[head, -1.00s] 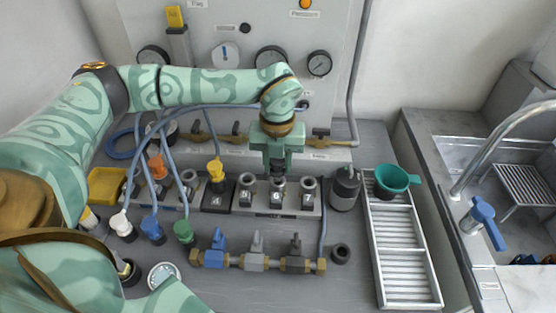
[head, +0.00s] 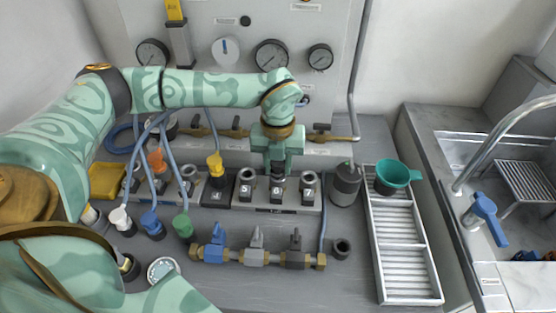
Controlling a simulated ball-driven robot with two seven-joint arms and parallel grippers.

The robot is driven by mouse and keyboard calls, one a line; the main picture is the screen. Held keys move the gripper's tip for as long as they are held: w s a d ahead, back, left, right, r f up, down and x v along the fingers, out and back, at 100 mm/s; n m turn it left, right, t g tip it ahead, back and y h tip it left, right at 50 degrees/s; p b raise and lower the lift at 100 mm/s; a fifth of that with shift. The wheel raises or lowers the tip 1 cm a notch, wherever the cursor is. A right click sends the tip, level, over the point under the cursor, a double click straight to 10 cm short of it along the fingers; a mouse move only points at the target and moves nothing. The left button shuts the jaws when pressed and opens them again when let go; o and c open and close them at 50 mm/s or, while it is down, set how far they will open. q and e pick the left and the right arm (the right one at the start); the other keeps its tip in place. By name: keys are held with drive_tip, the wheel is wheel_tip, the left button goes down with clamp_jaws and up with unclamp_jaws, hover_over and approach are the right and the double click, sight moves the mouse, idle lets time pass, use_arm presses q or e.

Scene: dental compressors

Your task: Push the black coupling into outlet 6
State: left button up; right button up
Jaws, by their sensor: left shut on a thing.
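My left gripper (head: 278,166) points down over outlet 6 (head: 277,194), in the middle of the right-hand outlet block. It is shut on the black coupling (head: 278,173), of which only a small dark part shows below the fingers. The coupling is at the mouth of outlet 6; how deep it sits I cannot tell, because the gripper hides it. Open grey outlets stand on either side, one to the left (head: 247,182) and one to the right (head: 308,185). My right gripper is not in view.
A yellow coupling with a hose (head: 215,166) stands at outlet 4. A valve row (head: 255,257) and a black ring (head: 341,248) lie in front. A dark canister (head: 345,185), a green cup (head: 392,176) and a slatted tray (head: 405,255) are to the right. Blue hoses hang at left.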

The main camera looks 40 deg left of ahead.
use_arm(q)
drive_tip(key=shift+f, duration=0.2)
drive_tip(key=o, duration=1.1)
wheel_tip(320, 180, up, 16)
drive_tip(key=p, duration=0.4)
drive_tip(key=shift+r+p, duration=0.15)
drive_tip(key=shift+p, duration=0.15)
